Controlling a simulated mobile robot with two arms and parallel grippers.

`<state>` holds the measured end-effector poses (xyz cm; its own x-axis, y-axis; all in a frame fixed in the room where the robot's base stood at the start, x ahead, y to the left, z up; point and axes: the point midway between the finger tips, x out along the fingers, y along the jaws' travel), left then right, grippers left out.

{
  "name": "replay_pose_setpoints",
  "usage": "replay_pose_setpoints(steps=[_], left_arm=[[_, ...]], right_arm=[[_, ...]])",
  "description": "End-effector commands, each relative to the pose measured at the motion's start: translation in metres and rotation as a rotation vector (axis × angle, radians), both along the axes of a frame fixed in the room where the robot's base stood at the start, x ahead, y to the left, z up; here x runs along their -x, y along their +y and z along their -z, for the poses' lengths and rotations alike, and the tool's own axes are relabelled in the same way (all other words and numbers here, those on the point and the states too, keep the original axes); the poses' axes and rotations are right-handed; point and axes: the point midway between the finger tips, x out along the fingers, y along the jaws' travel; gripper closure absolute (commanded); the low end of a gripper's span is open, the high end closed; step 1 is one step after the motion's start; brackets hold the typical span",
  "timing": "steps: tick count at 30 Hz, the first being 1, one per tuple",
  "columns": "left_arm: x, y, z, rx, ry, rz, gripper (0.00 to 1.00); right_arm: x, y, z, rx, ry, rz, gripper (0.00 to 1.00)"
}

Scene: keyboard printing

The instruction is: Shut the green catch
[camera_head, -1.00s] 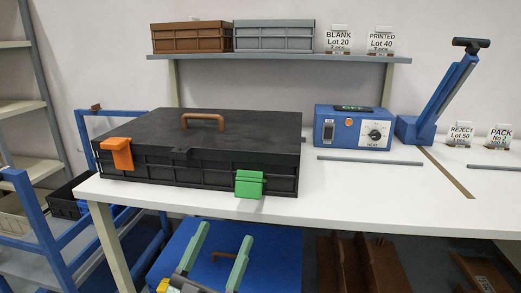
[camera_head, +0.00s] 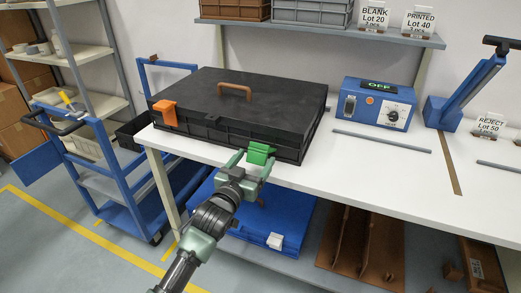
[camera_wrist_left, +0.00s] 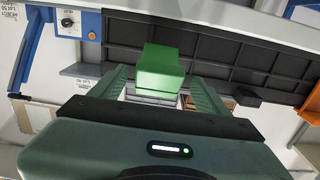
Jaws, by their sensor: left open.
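The black case (camera_head: 250,92) lies on the white table with its lid down and a brown handle on top. The green catch (camera_head: 262,150) is on the case's front, toward the right; I cannot tell if it is fastened. An orange catch (camera_head: 166,113) is on the front at the left. My left gripper (camera_head: 250,162) is open, its fingers reaching up to the case front on either side of the green catch. The left wrist view shows the green catch (camera_wrist_left: 160,72) between the open fingers (camera_wrist_left: 160,92), with gaps at both sides. My right gripper is not in view.
A blue heat unit (camera_head: 378,102) showing OFF and a blue lever press (camera_head: 465,92) stand right of the case. A grey bar (camera_head: 380,141) lies on the table (camera_head: 340,170). A blue case (camera_head: 280,222) is below. A blue trolley (camera_head: 110,170) stands left.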

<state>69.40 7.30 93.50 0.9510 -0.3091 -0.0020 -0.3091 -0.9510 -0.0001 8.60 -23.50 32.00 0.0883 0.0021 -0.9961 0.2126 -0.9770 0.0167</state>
Motion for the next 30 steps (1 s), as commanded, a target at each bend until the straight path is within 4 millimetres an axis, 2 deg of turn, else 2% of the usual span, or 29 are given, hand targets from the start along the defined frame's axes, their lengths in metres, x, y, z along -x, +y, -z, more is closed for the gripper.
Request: replay_pose_setpoints(steps=[3,9,19,20,27,28,30], left_arm=[[-0.020,-0.007,-0.001,0.000,-0.001,0.001,0.24],[-0.040,-0.014,-0.001,0.001,-0.001,0.001,0.24],[-0.044,-0.016,-0.001,0.002,-0.002,0.002,0.24],[-0.044,-0.015,-0.001,0.002,-0.002,0.002,0.26],[-0.044,-0.015,-0.001,0.002,-0.002,0.002,0.93],[-0.044,-0.015,0.000,0.002,-0.002,0.002,1.00],[-0.044,-0.015,0.000,0.002,-0.002,0.002,1.00]], right_arm=[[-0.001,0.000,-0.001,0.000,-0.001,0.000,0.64],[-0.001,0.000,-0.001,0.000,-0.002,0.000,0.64],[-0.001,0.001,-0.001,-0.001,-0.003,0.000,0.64],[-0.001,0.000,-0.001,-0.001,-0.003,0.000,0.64],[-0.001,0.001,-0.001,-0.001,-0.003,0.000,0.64],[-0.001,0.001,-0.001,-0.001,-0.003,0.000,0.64],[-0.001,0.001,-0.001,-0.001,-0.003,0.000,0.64]])
